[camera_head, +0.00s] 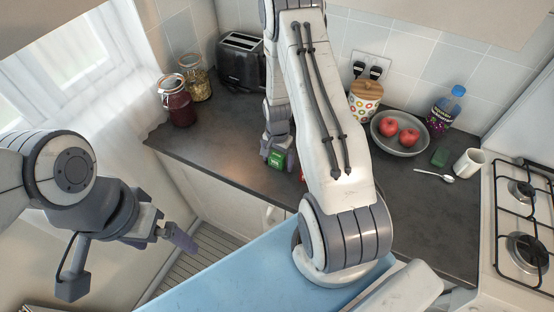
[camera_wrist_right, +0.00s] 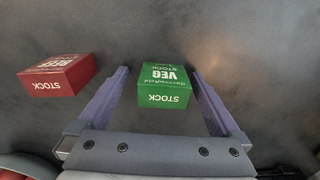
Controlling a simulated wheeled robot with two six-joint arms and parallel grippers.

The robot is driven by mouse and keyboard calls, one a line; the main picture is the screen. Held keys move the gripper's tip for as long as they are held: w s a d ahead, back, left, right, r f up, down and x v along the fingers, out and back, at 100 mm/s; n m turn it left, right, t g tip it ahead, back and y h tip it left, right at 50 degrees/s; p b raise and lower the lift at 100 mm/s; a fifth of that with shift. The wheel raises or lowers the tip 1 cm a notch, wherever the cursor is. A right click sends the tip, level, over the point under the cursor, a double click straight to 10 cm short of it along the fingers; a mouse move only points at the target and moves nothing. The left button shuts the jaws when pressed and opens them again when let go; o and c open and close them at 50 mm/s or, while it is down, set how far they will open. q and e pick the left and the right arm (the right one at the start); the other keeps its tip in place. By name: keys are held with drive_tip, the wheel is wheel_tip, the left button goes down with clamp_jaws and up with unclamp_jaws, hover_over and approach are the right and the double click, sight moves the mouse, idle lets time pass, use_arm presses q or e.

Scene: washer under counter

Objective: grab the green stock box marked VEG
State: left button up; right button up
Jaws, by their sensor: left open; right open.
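The green VEG stock box (camera_wrist_right: 163,86) lies on the dark counter in the right wrist view, between the two fingers of my right gripper (camera_wrist_right: 160,95). The fingers are open, with a gap on each side of the box. In the head view, the green box (camera_head: 276,158) shows at the tips of my right gripper (camera_head: 278,152). A red box marked BEEF STOCK (camera_wrist_right: 58,76) lies to the left, outside the fingers; my arm mostly hides it in the head view. My left gripper (camera_head: 178,237) is open and empty, in front of the counter at the left.
A toaster (camera_head: 242,62), a red jar (camera_head: 176,100) and a jar of grains (camera_head: 195,78) stand at the back left. A fruit bowl (camera_head: 400,134), bottle (camera_head: 446,110), spotted canister (camera_head: 365,101), white mug (camera_head: 468,163) and gas hob (camera_head: 525,220) are at right.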

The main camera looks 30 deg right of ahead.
drive_tip(key=c, duration=1.5)
drive_tip(key=shift+r, duration=0.1)
